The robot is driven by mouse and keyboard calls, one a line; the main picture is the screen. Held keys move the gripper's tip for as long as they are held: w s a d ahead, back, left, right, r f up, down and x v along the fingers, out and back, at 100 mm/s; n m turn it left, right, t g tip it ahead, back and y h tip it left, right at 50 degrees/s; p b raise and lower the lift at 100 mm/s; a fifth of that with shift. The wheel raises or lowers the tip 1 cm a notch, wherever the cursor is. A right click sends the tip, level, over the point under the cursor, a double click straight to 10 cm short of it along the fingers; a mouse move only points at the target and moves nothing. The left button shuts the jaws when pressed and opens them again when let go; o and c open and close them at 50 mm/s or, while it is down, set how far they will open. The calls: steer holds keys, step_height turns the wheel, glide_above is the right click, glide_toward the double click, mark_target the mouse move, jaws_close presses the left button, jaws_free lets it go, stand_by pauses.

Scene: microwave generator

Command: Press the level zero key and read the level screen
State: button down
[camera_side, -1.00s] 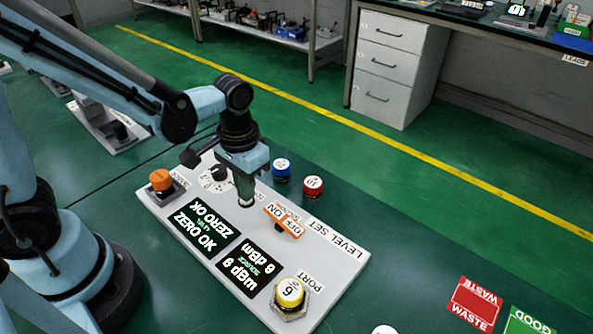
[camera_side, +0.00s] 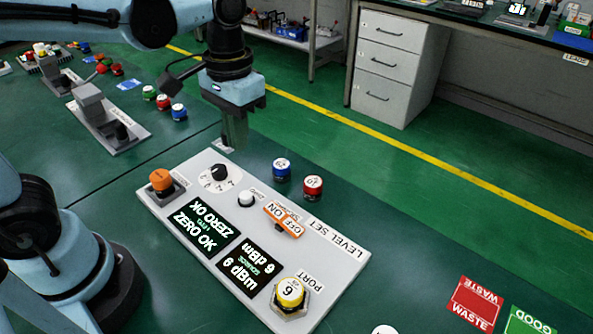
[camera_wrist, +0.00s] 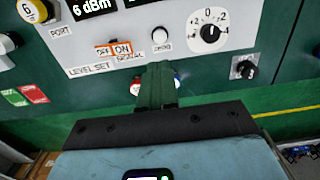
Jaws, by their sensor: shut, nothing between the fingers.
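The white zero key (camera_side: 246,198) stands uncovered on the light grey level set panel (camera_side: 335,262), and it also shows in the wrist view (camera_wrist: 161,36). The level screen (camera_side: 249,268) is lit and reads 6 dBm; its lower part shows in the wrist view (camera_wrist: 92,8). The screen beside it (camera_side: 200,229) reads ZERO OK. My gripper (camera_side: 230,146) is shut and empty, above the panel's back edge and clear of the key. In the wrist view its fingers (camera_wrist: 157,70) point towards the panel.
The panel also carries a dial (camera_side: 219,174), an orange button (camera_side: 161,180), an orange OFF/ON switch (camera_side: 284,220) and a port with a yellow cap (camera_side: 290,292). Blue (camera_side: 281,168) and red (camera_side: 313,186) caps stand behind it. The bench to the right is mostly clear.

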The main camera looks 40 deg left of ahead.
steer(key=shift+r, duration=0.85)
steer(key=s+a+f+t, duration=0.1)
steer(key=a+f+t, duration=0.2)
steer(key=a+t, duration=0.2)
steer(key=shift+s+f+t, duration=0.15)
steer(key=shift+f+t, duration=0.05)
steer(key=shift+t, duration=1)
